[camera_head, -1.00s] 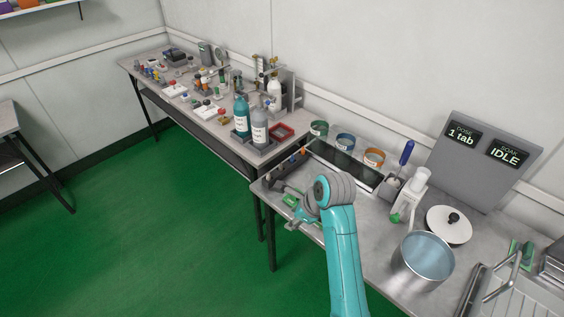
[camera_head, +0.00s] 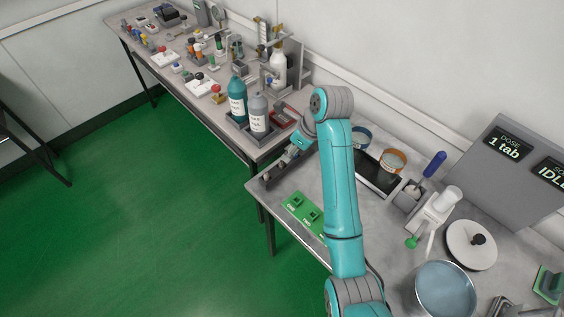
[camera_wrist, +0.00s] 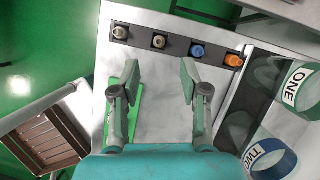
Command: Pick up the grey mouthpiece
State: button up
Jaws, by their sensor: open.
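A dark rack (camera_wrist: 178,46) holds several small mouthpieces in a row, in the upper part of the wrist view. The two at the left end, one (camera_wrist: 120,32) and its neighbour (camera_wrist: 159,41), both look greyish; I cannot tell for sure which is the grey mouthpiece. A blue one (camera_wrist: 197,50) and an orange one (camera_wrist: 233,60) stand to their right. My gripper (camera_wrist: 160,78) is open and empty, its fingers pointing toward the rack, with the second greyish one roughly in line with the gap. In the head view the rack (camera_head: 268,179) is partly hidden by my arm.
A green board (camera_head: 303,212) lies at the bench's front edge; it also shows under the left finger (camera_wrist: 136,100). A dark tray (camera_head: 378,178) and labelled rings, ONE (camera_wrist: 300,88) and TWO (camera_wrist: 270,157), are at the right. Bottles (camera_head: 259,117) stand on the far bench.

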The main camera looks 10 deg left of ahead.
aim_at(283, 165)
jog(key=shift+x, duration=3.9)
jog(key=shift+s, duration=0.1)
jog(key=shift+c, duration=0.3)
jog(key=c, duration=0.7)
